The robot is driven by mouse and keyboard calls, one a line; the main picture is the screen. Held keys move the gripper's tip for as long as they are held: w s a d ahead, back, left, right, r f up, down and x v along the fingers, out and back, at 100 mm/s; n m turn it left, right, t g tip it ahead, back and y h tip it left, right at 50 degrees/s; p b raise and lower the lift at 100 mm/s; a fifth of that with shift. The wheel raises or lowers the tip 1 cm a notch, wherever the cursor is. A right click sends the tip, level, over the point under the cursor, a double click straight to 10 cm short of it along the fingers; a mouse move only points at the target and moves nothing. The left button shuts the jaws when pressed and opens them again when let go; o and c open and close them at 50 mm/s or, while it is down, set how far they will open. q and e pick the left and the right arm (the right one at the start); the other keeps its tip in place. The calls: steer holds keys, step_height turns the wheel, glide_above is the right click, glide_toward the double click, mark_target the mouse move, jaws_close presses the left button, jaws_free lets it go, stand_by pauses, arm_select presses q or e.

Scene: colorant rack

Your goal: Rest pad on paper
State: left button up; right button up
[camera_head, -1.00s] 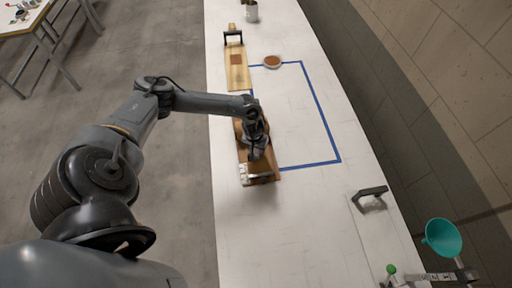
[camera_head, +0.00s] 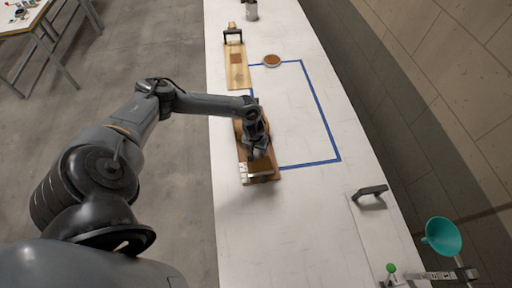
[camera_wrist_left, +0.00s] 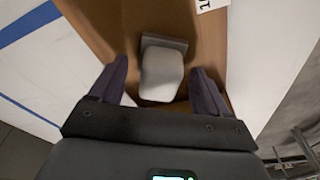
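A pale grey, rounded pad-like block (camera_wrist_left: 162,75) with a darker flat edge behind it stands on a brown board (camera_wrist_left: 105,22) in the left wrist view. My left gripper (camera_wrist_left: 158,90) has its two dark fingers apart, one on each side of the block. A gap shows on the left side; on the right, the finger is very close and contact is hard to judge. In the head view my left gripper (camera_head: 257,153) is low over the brown board (camera_head: 262,178), hiding the block. I cannot clearly make out the paper. My right gripper is not in view.
A second, lighter board (camera_head: 238,78) with a reddish square and a dark handle lies farther up the table. A round brown-topped dish (camera_head: 272,61) sits by the blue tape outline (camera_head: 322,112). A dark handle (camera_head: 370,191) and teal funnel (camera_head: 442,237) stand at lower right.

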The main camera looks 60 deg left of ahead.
arm_select(q)
steer(key=shift+r, duration=0.1)
step_height(320, 180, up, 10)
steer(key=s+d+p, duration=0.1)
steer(key=shift+r, duration=0.25)
stand_by(0.4)
steer(key=shift+s, duration=0.1)
